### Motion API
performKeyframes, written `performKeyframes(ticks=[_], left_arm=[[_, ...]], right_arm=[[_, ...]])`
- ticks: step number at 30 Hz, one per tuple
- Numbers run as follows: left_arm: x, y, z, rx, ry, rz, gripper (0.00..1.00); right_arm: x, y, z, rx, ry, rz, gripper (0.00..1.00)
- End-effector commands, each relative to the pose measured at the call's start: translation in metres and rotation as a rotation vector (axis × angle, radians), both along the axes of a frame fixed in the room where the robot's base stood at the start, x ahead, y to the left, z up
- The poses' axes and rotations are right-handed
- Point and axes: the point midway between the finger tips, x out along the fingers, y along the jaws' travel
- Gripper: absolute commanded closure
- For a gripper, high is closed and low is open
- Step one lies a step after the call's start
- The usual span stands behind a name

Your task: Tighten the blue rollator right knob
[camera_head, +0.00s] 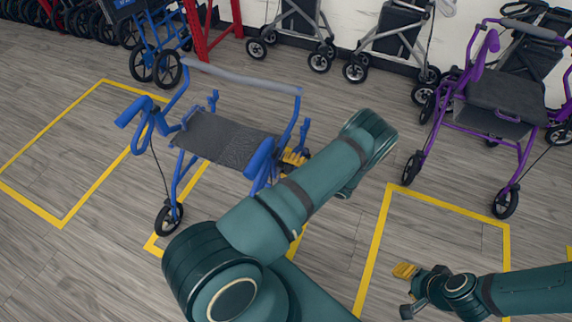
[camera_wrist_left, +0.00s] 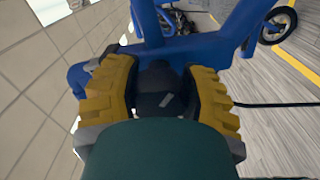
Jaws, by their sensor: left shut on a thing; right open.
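The blue rollator (camera_head: 228,140) stands upright on the floor left of centre, with a grey seat and a grey backrest bar. My left arm reaches across to its right side. My left gripper (camera_head: 293,158) is beside the blue frame there, partly hidden behind the right handle (camera_head: 261,159). In the left wrist view, the yellow fingers of my left gripper (camera_wrist_left: 163,92) are shut on a dark knob (camera_wrist_left: 157,78) at the blue frame tube (camera_wrist_left: 188,48). The knob is mostly hidden in the head view. My right gripper (camera_head: 404,290) is open and empty, low at the right, away from the rollator.
A purple rollator (camera_head: 500,100) stands at the right. Grey rollators (camera_head: 395,38) line the wall behind, and another blue walker (camera_head: 150,38) stands at the back left. Yellow floor lines (camera_head: 372,250) mark bays. Wooden floor between the rollators is clear.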

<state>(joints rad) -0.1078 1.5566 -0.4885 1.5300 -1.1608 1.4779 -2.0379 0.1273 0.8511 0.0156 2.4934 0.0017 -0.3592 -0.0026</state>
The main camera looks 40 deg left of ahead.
Motion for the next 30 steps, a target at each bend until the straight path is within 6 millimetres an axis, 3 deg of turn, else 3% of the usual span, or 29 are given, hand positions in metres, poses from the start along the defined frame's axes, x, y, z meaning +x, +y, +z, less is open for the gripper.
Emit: performKeyframes(ticks=[18, 30], left_arm=[[-0.0009, -0.0035, -0.0032, -0.181, 0.553, -0.004, 0.91], [-0.0017, -0.0035, -0.0035, -0.262, 0.812, -0.005, 0.91]], right_arm=[[0.0, 0.0, -0.0001, 0.0, 0.0, 0.0, 0.53], [0.0, 0.0, -0.0001, 0.0, 0.0, 0.0, 0.53]])
